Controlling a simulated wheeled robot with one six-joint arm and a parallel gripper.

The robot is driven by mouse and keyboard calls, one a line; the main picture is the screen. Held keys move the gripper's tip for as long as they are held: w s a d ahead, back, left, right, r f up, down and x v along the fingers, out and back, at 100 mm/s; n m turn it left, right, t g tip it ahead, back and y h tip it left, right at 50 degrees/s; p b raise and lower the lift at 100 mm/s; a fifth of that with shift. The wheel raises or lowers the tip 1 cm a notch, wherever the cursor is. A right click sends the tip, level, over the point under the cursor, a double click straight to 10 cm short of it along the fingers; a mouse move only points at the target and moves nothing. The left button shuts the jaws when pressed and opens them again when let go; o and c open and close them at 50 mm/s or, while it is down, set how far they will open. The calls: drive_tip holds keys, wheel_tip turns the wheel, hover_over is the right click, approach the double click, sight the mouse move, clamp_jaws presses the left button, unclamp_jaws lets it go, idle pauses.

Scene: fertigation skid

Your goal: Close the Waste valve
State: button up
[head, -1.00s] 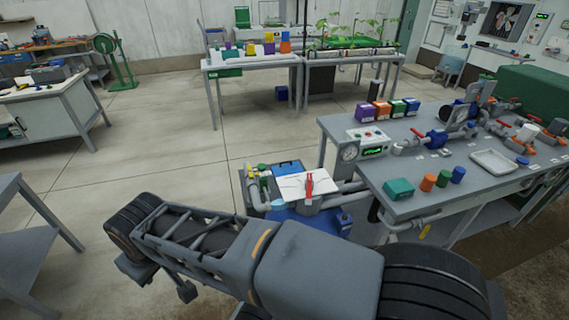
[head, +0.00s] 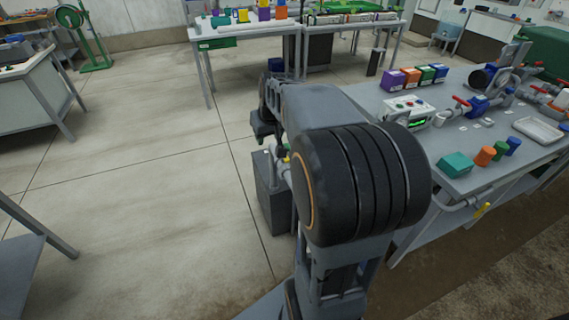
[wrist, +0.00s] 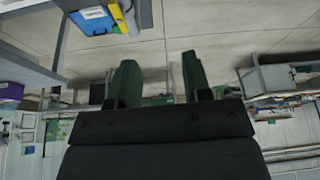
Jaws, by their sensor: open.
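My gripper (wrist: 157,75) is open and empty in the wrist view, its two dark green fingers apart. In the head view my arm hides most of the floor unit beside the bench, and I cannot make out the fingers there. A red-handled valve (head: 461,101) sits on the bench piping beside a blue body. Another red handle (head: 510,89) is farther right. A yellow handle (head: 482,210) hangs on the pipe below the bench's front edge. No label is readable, so I cannot tell which valve is Waste.
The bench holds a control box (head: 409,109), colored boxes (head: 412,78), a teal box (head: 455,164) and a white tray (head: 540,130). A grey cabinet (head: 271,195) stands left of the bench. The floor (head: 150,190) to the left is clear.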

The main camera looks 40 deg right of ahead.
drive_tip(key=w+d+f+m+b, duration=0.1)
drive_tip(key=w+d+f+b, duration=0.25)
drive_tip(key=d+f, duration=0.55)
drive_tip(key=x, duration=0.3)
drive_tip(key=d+x, duration=0.1)
drive_tip(key=x, duration=0.3)
drive_tip(key=w+d+x, duration=0.1)
drive_tip(key=x, duration=0.3)
drive_tip(key=shift+r, duration=0.25)
clamp_jaws()
